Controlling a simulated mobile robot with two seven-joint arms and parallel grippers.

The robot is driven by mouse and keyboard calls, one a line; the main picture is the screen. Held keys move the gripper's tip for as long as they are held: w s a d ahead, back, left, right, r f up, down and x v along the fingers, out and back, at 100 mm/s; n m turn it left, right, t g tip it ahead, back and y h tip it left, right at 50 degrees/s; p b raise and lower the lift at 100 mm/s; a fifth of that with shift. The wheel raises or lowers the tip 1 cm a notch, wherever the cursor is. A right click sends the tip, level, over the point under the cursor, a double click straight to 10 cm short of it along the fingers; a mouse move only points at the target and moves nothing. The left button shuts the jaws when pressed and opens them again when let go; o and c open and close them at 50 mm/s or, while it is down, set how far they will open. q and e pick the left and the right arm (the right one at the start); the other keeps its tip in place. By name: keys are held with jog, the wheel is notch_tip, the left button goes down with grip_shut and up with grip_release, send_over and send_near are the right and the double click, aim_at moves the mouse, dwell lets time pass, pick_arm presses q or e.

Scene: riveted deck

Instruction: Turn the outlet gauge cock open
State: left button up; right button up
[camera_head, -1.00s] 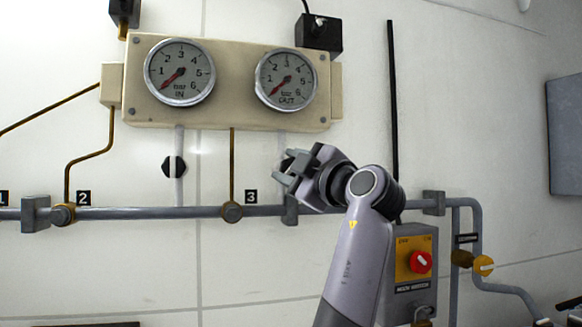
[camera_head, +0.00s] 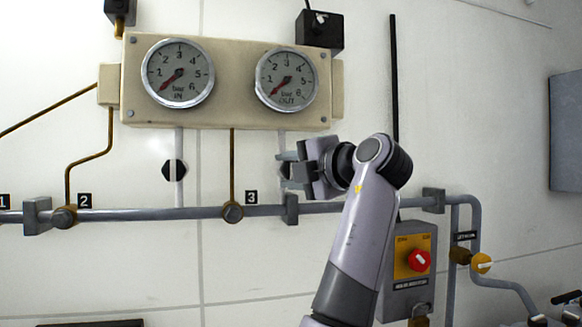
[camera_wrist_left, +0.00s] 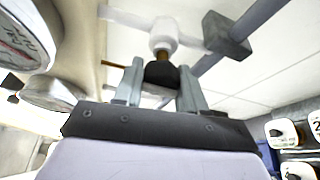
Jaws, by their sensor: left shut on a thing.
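The outlet gauge cock is under the OUT gauge (camera_head: 287,80). In the head view my left gripper (camera_head: 290,170) covers it. In the left wrist view the cock's black knob (camera_wrist_left: 161,74) sits between the two fingertips of my left gripper (camera_wrist_left: 160,88), with a brass stem and white fitting behind it. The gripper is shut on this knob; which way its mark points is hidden. The OUT gauge's red needle points to its low end. My right gripper is not in view.
The IN gauge (camera_head: 178,74) shares the cream panel (camera_head: 232,60). A similar black cock (camera_head: 174,170) with a vertical white stripe is below it. A grey pipe (camera_head: 150,214) runs beneath. A switch box with a red knob (camera_head: 419,261) and a yellow valve handle (camera_head: 481,263) are at lower right.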

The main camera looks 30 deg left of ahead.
pick_arm(q)
jog(key=shift+r, duration=0.1)
dwell(0.5)
jog(key=o, duration=1)
jog(key=shift+w, duration=0.1)
jog(key=shift+o, duration=0.2)
jog(key=shift+s+d, duration=0.2)
jog(key=shift+d, duration=0.3)
jog(key=b+v, duration=0.1)
jog(key=v, duration=0.5)
